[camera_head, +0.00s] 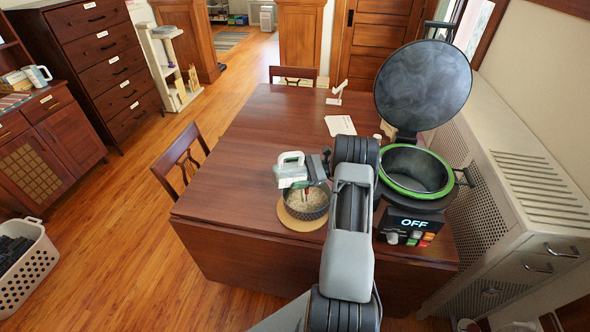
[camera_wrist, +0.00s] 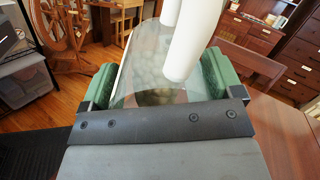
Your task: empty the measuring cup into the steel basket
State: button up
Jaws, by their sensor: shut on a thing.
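My gripper (camera_head: 312,175) is shut on the measuring cup (camera_head: 291,168), a clear cup with a white handle. In the wrist view, green jaw pads press on both sides of the cup (camera_wrist: 135,70), and its white handle (camera_wrist: 190,45) rises in front. Pale rounded lumps show through the clear wall; I cannot tell whether they are in the cup or behind it. In the head view, the cup is above a dark, round basket (camera_head: 322,211) with pale grainy contents. The basket stands on a round wooden board, and the cup and gripper partly hide it.
The basket's board (camera_head: 292,225) lies near the front edge of the brown table (camera_head: 240,165). A cooker (camera_head: 413,205) with its lid (camera_head: 422,88) raised and an OFF display stands at right. A paper (camera_head: 340,125) lies farther back. The table's left side is clear.

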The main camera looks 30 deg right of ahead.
jog(key=shift+s+d+r+p, duration=0.1)
jog(key=shift+r+p, duration=0.05)
jog(key=shift+p, duration=0.85)
jog(key=shift+p, duration=0.3)
jog(key=shift+d+y+p, duration=0.1)
jog(key=shift+y+p, duration=0.2)
jog(key=shift+p, duration=1.6)
jog(key=shift+p, duration=1.55)
jog(key=shift+f+h+b, duration=0.25)
jog(key=shift+h+b, duration=0.05)
jog(key=shift+h, duration=0.3)
jog(key=shift+a+f+h, duration=0.1)
jog(key=shift+a+h, duration=0.4)
jog(key=shift+a, duration=0.05)
jog(key=shift+g, duration=0.3)
